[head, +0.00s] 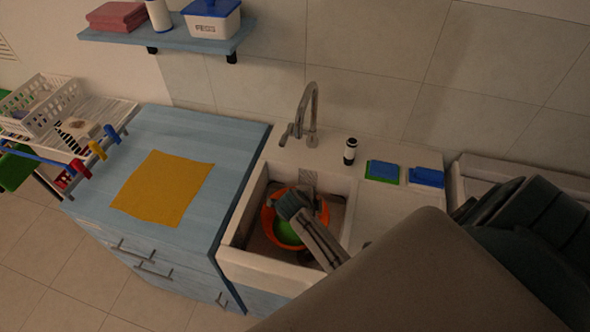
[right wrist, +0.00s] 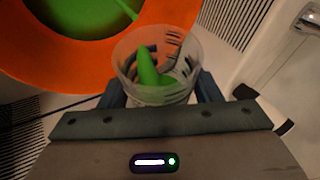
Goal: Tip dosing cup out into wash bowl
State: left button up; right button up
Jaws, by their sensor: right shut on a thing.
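The wash bowl (head: 268,222) is orange with green inside and sits in the sink. It also fills the upper left of the right wrist view (right wrist: 90,85). My right gripper (head: 288,205) is over the bowl and hides part of it. In the right wrist view the gripper (right wrist: 155,95) is shut on the clear dosing cup (right wrist: 125,68), which has dark marks on its wall. A green shape shows in or through the cup; I cannot tell which. The cup is beside or over the bowl's rim and is hidden in the head view. My left gripper is not in view.
The white sink (head: 243,258) has a tall tap (head: 312,105) behind it.

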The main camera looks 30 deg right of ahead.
jog(key=shift+w+a+r+h, duration=0.1)
jog(key=shift+r+h, duration=0.05)
jog(key=shift+h, duration=0.25)
dwell(0.3)
